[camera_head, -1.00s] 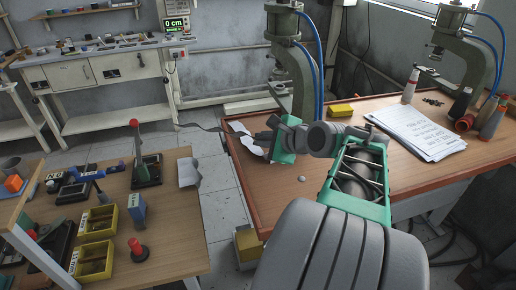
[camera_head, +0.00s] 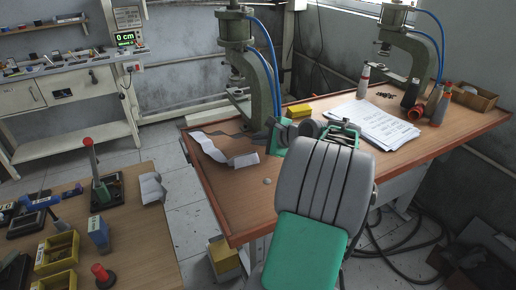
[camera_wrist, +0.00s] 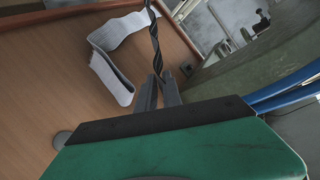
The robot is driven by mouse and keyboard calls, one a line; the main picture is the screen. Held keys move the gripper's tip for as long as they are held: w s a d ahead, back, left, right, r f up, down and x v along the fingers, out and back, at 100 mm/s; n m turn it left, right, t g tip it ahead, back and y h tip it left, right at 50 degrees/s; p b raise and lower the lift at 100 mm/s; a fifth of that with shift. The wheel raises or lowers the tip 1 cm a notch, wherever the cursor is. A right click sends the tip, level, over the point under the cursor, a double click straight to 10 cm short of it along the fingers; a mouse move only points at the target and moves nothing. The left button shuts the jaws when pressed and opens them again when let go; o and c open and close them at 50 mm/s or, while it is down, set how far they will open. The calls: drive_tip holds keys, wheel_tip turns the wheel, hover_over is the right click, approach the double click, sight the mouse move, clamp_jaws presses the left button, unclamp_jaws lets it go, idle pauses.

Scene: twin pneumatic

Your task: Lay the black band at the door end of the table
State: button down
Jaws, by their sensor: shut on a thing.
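The black band (camera_wrist: 154,40) is a thin dark strip, twisted in the wrist view. My gripper (camera_wrist: 160,80) is shut on it, and the band runs up from the fingertips out of frame. In the head view my gripper (camera_head: 268,134) is over the far left part of the brown table (camera_head: 240,200), by the base of the near press. The band shows there as a dark strip (camera_head: 232,129) to the left of the fingers. I cannot tell whether it touches the table. No door shows.
A pale folded strip (camera_head: 210,147) lies beside the gripper on the table, also in the wrist view (camera_wrist: 108,58). A green press (camera_head: 258,70) with blue hoses stands close behind. Papers (camera_head: 375,125) and a yellow box (camera_head: 299,110) lie to the right. The front left tabletop is mostly clear.

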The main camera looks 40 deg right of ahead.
sight(258, 156)
drive_tip(key=shift+w+d+f, duration=0.1)
drive_tip(key=shift+w+f, duration=0.05)
drive_tip(key=shift+f, duration=0.8)
drive_tip(key=shift+w+d+f, duration=0.1)
drive_tip(key=shift+f, duration=0.85)
drive_tip(key=c, duration=1.8)
unclamp_jaws()
drive_tip(key=shift+f, duration=0.1)
drive_tip(key=shift+s+r, duration=0.2)
drive_tip(key=shift+r, duration=0.05)
drive_tip(key=v, duration=1.1)
drive_tip(key=shift+s+r, duration=0.1)
drive_tip(key=shift+s, duration=0.2)
